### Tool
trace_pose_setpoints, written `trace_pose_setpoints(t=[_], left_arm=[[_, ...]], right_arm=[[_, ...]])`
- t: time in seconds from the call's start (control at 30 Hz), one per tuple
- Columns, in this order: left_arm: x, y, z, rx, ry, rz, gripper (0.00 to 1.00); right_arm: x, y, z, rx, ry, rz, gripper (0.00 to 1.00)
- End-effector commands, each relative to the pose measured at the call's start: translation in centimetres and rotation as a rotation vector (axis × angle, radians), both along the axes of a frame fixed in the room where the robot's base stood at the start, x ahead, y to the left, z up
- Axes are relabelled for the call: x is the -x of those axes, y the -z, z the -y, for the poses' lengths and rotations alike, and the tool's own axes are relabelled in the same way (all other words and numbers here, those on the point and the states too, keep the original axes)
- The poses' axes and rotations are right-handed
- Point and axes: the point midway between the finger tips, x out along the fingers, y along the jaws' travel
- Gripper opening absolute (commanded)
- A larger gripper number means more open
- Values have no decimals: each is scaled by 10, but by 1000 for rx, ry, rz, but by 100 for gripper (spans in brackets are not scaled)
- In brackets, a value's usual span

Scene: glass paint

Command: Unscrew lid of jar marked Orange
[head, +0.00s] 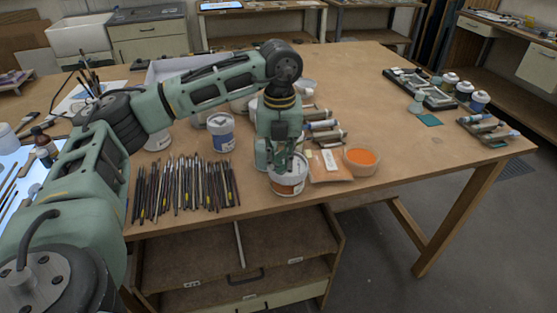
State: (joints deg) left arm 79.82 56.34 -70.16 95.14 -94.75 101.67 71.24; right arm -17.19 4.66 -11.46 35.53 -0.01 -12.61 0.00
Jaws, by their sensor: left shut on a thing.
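A white jar with an orange-brown label (288,186) stands upright at the front edge of the table. Its label is too small to read. My left gripper (285,163) points down over the jar and is shut on its top. The fingers and wrist hide most of the lid, so I cannot tell whether it is loose. My right gripper is not in view.
A wide row of brushes (184,187) lies left of the jar. A blue-labelled jar (221,133) stands behind them. An orange bowl (361,160) and a flat packet (330,166) sit close on the right. The table's right middle (400,135) is clear.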

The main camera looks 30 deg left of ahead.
Motion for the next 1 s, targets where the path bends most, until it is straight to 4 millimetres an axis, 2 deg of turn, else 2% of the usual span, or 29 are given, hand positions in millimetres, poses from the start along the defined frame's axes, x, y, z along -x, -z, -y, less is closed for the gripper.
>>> trace_pose_setpoints(t=[0.03, 0.13, 0.43, 0.83, 1.0], left_arm=[[2, 6, 3, 3, 4, -9, 0], [2, 6, 4, 3, -51, -10, 0], [7, 6, 10, 5, -403, -10, 0], [8, 6, 10, 4, -463, -11, 0], [9, 5, 14, 4, -659, -11, 0]], right_arm=[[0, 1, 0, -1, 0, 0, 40], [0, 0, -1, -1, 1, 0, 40], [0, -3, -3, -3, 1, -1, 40], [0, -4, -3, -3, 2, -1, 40], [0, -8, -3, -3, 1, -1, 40]])
